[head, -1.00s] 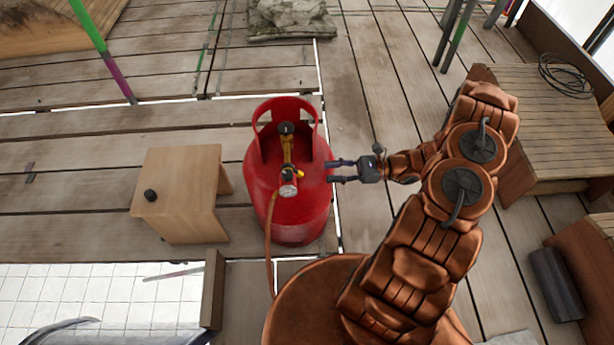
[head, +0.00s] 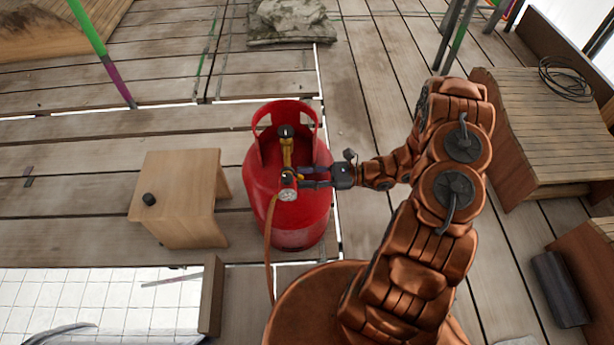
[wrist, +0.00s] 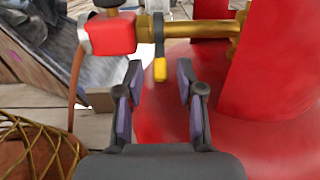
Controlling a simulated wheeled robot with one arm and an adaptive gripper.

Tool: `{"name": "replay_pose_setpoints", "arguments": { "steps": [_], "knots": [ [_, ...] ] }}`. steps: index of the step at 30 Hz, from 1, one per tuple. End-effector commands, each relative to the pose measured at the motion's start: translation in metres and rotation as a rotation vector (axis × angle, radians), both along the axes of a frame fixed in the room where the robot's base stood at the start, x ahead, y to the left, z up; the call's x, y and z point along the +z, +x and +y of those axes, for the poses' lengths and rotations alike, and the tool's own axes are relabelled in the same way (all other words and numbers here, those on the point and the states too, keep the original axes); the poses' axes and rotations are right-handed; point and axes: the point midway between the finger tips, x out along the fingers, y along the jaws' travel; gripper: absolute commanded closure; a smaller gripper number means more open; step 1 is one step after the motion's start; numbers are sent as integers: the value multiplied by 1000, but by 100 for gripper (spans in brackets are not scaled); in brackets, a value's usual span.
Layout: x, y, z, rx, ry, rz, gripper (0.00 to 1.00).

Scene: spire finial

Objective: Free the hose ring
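A red gas cylinder (head: 265,185) stands upright on the deck, with a brass valve pipe (head: 287,152) on top; the pipe also shows in the wrist view (wrist: 200,29). At its near end is a red regulator (wrist: 108,36) with a round gauge (head: 288,195). A brown hose (head: 268,250) hangs from it. A dark grey ring (wrist: 158,30) is around the pipe, with a yellow-tipped tab (wrist: 160,70) hanging down. I cannot tell whether this is the hose ring. My gripper (head: 302,178) is open beside the pipe. In the wrist view, its fingers (wrist: 160,80) appear either side of the tab, apart from it.
A small wooden stool (head: 180,170) with a black knob-like piece (head: 149,199) on it stands left of the cylinder. The cylinder's red collar (head: 266,125) rises around the valve. A wooden platform (head: 545,120) with a coiled cable (head: 566,78) is at the right.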

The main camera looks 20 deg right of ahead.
Motion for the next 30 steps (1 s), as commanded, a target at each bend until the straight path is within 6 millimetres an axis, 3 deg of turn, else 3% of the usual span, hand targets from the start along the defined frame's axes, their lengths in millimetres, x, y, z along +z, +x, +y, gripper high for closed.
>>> {"name": "replay_pose_setpoints", "arguments": {
  "steps": [2,13,30],
  "knots": [
    [0,0,0,0,0,0,62],
    [0,0,0,0,0,0,100],
    [6,0,-2,1,-56,17,100]
  ]
}}
